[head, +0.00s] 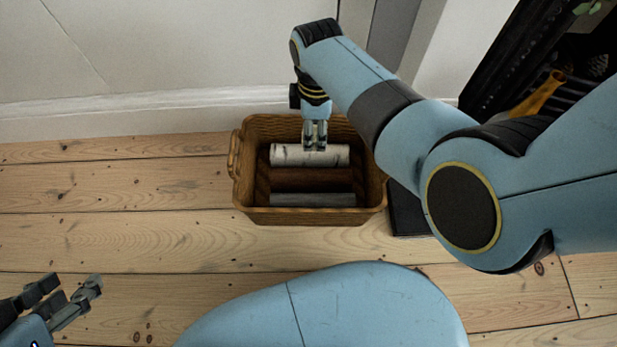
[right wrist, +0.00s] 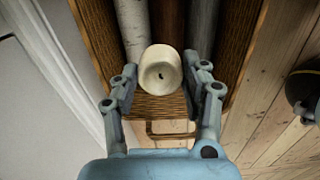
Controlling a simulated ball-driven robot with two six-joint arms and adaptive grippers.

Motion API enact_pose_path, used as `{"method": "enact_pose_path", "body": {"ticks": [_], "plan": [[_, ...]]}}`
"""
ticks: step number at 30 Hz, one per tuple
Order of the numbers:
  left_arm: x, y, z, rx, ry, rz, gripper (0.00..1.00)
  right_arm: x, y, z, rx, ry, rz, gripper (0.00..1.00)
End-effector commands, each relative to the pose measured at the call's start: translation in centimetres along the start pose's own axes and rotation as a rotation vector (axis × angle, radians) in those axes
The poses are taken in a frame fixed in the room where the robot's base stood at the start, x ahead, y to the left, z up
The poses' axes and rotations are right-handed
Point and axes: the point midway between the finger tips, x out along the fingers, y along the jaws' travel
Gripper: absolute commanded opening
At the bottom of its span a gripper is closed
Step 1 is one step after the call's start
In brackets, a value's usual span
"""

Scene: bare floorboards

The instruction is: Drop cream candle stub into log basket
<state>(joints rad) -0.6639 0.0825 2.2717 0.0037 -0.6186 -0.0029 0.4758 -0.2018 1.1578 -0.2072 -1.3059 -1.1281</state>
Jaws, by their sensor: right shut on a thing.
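The cream candle stub (right wrist: 160,71) is between the fingers of my right gripper (right wrist: 169,84) in the right wrist view, its round end with a dark wick spot facing the camera. My right gripper (head: 315,143) is shut on it above the log basket (head: 300,217); in the head view I cannot make the stub out. The brown wicker basket also shows in the right wrist view (right wrist: 238,50), beneath the stub. My left gripper (head: 76,288) is open and empty at the lower left of the head view, over the floor.
In the basket lie a white birch log (head: 285,155), a brown log (head: 310,180) and a grey log (head: 310,200). A white wall with skirting (head: 130,112) stands behind. A dark flat thing (head: 405,215) lies right of the basket. Floorboards (head: 130,190) to its left are clear.

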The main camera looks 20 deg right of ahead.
Motion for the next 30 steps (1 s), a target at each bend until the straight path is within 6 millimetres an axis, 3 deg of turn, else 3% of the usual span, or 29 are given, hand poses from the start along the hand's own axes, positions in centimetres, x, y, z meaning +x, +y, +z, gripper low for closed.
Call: {"method": "enact_pose_path", "body": {"ticks": [1,7,17,30], "plan": [[0.0,0.0,0.0,0.000,0.000,0.000,0.40,0.0,0.0,0.0,0.000,0.000,0.000,0.48],[0.0,0.0,0.0,0.000,-0.001,0.000,0.40,0.0,0.0,0.0,0.000,0.000,0.000,0.73],[-0.3,0.0,-0.4,0.000,0.005,0.000,0.40,-0.4,0.0,0.0,0.000,0.000,0.001,0.73],[-5.6,-0.5,-7.1,0.001,0.089,-0.007,0.40,-7.7,0.4,0.4,0.004,0.001,0.011,0.73]]}}
